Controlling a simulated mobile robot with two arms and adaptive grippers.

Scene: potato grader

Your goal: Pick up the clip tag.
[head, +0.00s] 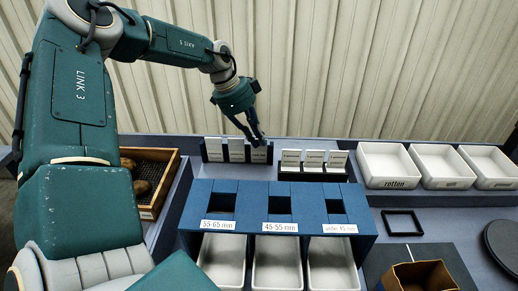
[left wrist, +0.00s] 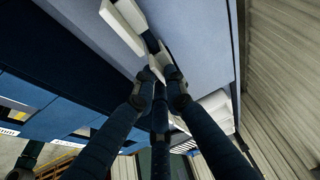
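White clip tags stand upright in a dark rack (head: 205,155) at the back; one is the middle tag (head: 236,149), another the right-hand tag (head: 259,154). My left gripper (head: 258,140) points down at the top of the right-hand tag. In the left wrist view, its fingers (left wrist: 160,80) converge close around a white tag edge, partly hidden by the fingertips. I cannot tell whether they grip it. Another white tag (left wrist: 124,22) stands beside it. Several labelled white tags (head: 313,157) stand in a second dark rack to the right. My right gripper is not in view.
A blue sorter (head: 277,189) with size labels stands in front, above white bins (head: 222,262). White trays (head: 388,165) stand at the back right. A wooden crate (head: 173,172) with potatoes is at the left.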

